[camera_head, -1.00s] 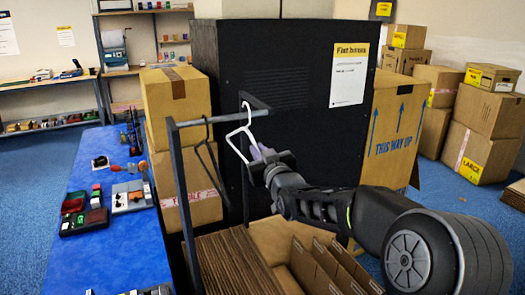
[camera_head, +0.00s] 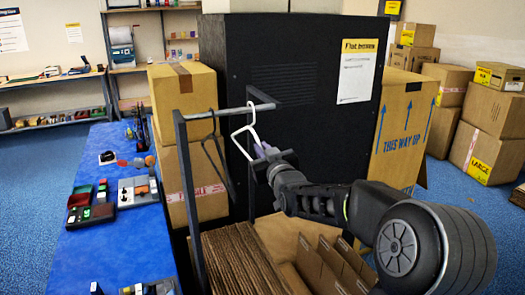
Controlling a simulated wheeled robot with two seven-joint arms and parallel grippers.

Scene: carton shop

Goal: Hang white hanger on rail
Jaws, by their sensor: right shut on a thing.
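The white hanger (camera_head: 238,143) is held by my right gripper (camera_head: 265,158), which comes in from the right and is shut on it. The hanger's hook is up at the rail (camera_head: 228,112), near its middle; I cannot tell whether the hook rests over the bar. The rail is a grey metal bar on dark uprights. A black hanger (camera_head: 218,160) hangs on the rail just left of the white one. My left gripper is not clearly seen.
A black cabinet (camera_head: 290,60) stands close behind the rail. Flat cardboard sheets (camera_head: 235,262) and open carton dividers (camera_head: 325,265) lie below. A blue table (camera_head: 110,250) with small tools is at left. Stacked cartons (camera_head: 185,95) stand behind the rail's left end.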

